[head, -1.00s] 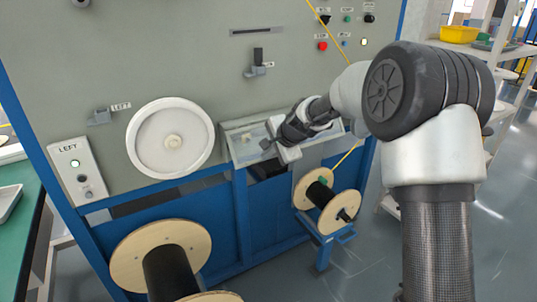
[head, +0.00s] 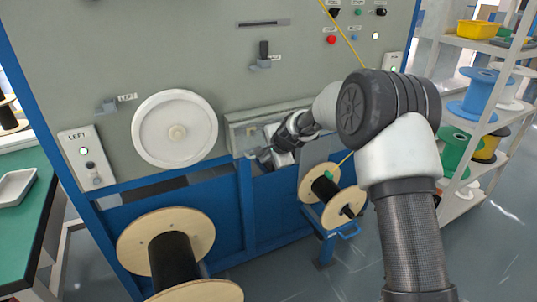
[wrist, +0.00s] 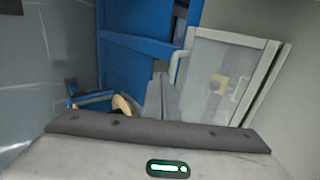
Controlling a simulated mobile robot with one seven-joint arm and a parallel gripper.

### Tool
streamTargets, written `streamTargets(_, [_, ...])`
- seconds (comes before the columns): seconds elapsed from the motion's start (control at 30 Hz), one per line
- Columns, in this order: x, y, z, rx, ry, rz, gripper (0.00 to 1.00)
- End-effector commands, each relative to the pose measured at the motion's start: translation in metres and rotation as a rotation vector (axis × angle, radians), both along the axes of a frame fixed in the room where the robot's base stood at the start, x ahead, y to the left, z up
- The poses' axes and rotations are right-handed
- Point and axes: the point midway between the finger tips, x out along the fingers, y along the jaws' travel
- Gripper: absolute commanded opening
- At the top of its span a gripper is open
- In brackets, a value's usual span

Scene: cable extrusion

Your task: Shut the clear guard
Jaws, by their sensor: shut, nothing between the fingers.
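The clear guard (head: 246,138) is a see-through panel in a pale grey frame, low on the grey machine face right of the white wheel. My arm hides its right part in the head view. In the wrist view the guard (wrist: 210,78) shows at the right, with a tan part visible behind it and a pale bar along its left edge. My gripper (head: 268,159) is at the guard's lower edge, shut and empty. Its fingers (wrist: 160,98) show just left of the guard in the wrist view. I cannot tell whether they touch it, or whether the guard is fully flush.
A wooden spool with black cable (head: 172,262) stands front left, and a smaller spool (head: 330,192) sits on a blue stand below the guard. A yellow cable (head: 343,35) runs down the face. Shelves with coloured reels (head: 483,92) stand right.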

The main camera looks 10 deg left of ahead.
Motion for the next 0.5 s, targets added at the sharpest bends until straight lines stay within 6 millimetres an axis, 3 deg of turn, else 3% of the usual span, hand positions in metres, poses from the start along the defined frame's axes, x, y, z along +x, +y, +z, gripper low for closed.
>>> streamTargets(0.5, [0.0089, 0.0052, -0.0117, 0.001, -0.002, -0.001, 0.00])
